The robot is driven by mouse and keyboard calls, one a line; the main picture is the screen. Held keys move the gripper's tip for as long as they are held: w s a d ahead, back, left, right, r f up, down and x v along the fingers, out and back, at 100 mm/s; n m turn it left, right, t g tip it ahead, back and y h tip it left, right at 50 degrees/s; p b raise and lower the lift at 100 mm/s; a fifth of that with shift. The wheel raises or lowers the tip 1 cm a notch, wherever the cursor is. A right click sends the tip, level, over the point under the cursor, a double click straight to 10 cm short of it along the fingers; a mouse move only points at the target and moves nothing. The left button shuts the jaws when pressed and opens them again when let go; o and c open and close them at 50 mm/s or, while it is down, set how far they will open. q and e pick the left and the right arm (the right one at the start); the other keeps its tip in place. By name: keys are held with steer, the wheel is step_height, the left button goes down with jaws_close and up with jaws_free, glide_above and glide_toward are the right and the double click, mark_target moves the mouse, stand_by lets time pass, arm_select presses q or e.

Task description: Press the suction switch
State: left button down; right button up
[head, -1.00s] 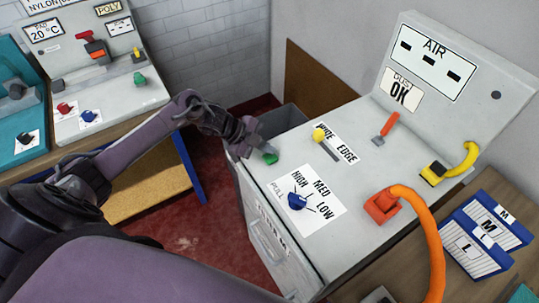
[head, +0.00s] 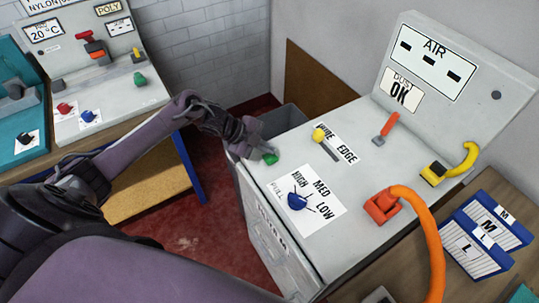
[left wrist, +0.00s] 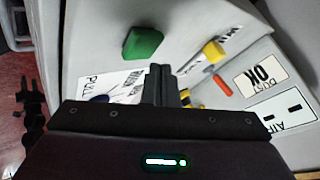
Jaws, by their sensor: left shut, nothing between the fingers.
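A green switch (head: 270,158) sits on the left edge of the grey machine's sloped top (head: 345,235). No label that I can read names it as the suction switch. In the left wrist view the green switch (left wrist: 143,43) is a green block just ahead of the fingers. My left gripper (head: 262,150) is shut and empty, its tips right at the switch in the head view. In the left wrist view the shut fingers (left wrist: 160,72) appear just beside it; I cannot tell whether they touch. My right gripper is not in view.
The machine's top also bears a blue knob (head: 297,201), a yellow-knobbed slider (head: 319,134), a red lever (head: 386,127) and an orange hose (head: 432,230). An upright AIR panel (head: 497,95) stands behind. A second bench (head: 125,105) is at the left.

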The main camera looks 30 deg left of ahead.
mark_target(266, 157)
arm_select(q)
steer(key=shift+f, duration=0.15)
stand_by(0.3)
steer(key=shift+f+b, duration=0.35)
steer(key=shift+f+b, duration=0.5)
steer(key=shift+f, duration=0.05)
stand_by(0.6)
steer(key=shift+r, duration=0.1)
steer(key=shift+r+p, duration=0.85)
steer(key=shift+r, duration=0.1)
step_height(266, 157, up, 6)
steer(key=p, duration=0.4)
steer(key=shift+p, duration=0.4)
